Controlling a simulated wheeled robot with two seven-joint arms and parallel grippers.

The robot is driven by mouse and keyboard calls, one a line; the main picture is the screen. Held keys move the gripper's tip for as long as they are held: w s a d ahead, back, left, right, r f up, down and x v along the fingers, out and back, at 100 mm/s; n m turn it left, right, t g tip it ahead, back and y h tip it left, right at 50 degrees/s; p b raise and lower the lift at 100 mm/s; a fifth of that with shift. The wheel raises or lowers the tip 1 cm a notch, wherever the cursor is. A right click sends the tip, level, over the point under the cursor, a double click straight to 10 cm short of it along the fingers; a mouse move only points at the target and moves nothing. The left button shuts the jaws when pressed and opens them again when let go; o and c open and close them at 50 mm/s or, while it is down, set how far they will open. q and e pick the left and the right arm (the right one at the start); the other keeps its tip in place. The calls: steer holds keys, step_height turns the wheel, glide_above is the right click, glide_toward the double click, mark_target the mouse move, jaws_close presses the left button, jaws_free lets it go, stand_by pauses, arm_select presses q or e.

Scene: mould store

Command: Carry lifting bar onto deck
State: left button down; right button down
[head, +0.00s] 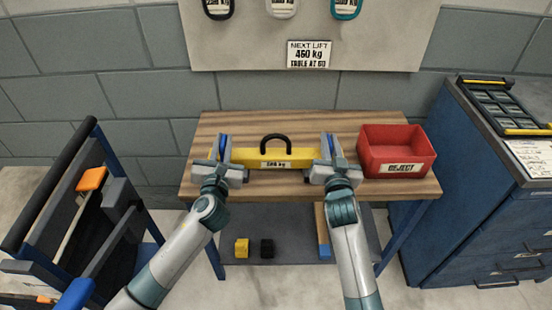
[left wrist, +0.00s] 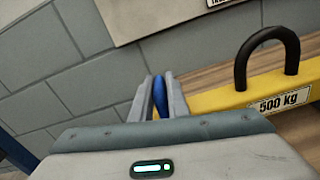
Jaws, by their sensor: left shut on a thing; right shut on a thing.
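The lifting bar (head: 263,158) is yellow with a black loop on top, blue ends and a white label. In the left wrist view the lifting bar (left wrist: 212,101) has a label that reads 500 kg. It is level over the wooden table (head: 285,122); I cannot tell whether it touches the top. My left gripper (head: 222,158) is shut on its left blue end, which shows between the fingers (left wrist: 160,97) in the left wrist view. My right gripper (head: 331,158) is shut on its right end. I cannot tell which surface is the deck.
A red REJECT bin (head: 398,150) stands right of the bar on the table. A cart (head: 90,205) with a black handle stands at the left. A blue drawer cabinet (head: 480,190) is at the right. A lower shelf (head: 290,245) holds small blocks. A sign (head: 309,54) reads NEXT LIFT 450 kg.

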stand_by(0.6)
arm_select(q)
steer(key=shift+r, duration=0.15)
arm_select(e)
steer(key=shift+r, duration=0.2)
arm_select(q)
steer(key=shift+r+p, duration=0.15)
steer(key=shift+p, duration=0.15)
arm_select(e)
steer(key=shift+w+r, duration=0.1)
